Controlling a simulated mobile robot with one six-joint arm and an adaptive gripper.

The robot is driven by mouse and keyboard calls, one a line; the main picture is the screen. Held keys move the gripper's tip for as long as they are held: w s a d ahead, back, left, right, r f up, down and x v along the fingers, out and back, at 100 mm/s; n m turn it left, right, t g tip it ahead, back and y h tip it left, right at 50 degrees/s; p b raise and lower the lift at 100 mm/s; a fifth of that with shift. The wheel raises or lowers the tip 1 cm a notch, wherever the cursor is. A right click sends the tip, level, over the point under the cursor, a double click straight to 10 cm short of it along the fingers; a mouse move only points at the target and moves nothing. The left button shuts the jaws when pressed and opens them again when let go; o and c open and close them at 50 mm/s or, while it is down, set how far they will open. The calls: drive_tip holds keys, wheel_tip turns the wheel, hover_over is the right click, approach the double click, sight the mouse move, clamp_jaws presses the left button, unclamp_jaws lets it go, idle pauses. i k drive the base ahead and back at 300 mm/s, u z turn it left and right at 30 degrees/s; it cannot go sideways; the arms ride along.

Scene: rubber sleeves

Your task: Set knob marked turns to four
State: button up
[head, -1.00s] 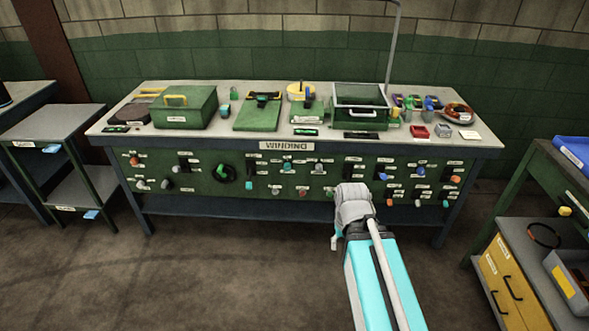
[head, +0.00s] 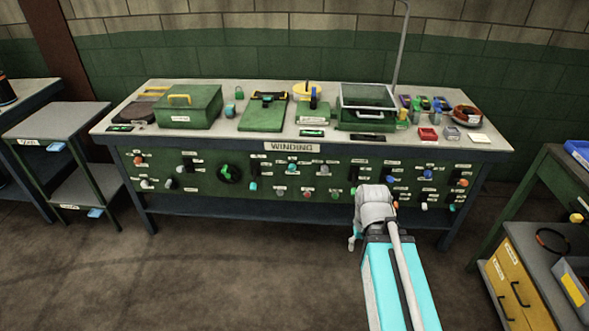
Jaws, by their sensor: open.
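The green front panel (head: 330,203) of the bench carries several small knobs and switches with white labels. The labels are too small to read, so I cannot tell which knob is marked turns or where it points. A black dial with a green grip (head: 229,173) is on the panel's left half. A teal knob (head: 292,167) is near the middle and a blue knob (head: 427,173) is on the right. My gripper (head: 353,241) is in front of the panel's right half, mostly hidden by my grey wrist. It is open, and nothing shows held in it.
The winding bench top (head: 215,133) holds a green box (head: 190,107), a glass-lidded case (head: 367,107) and several small items. A grey shelf unit (head: 65,125) stands left, and yellow drawers (head: 505,278) stand right. The floor (head: 230,275) before the bench is clear.

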sight(292, 167)
drive_tip(key=z, duration=0.05)
drive_tip(key=i, duration=0.95)
drive_tip(key=u, duration=0.05)
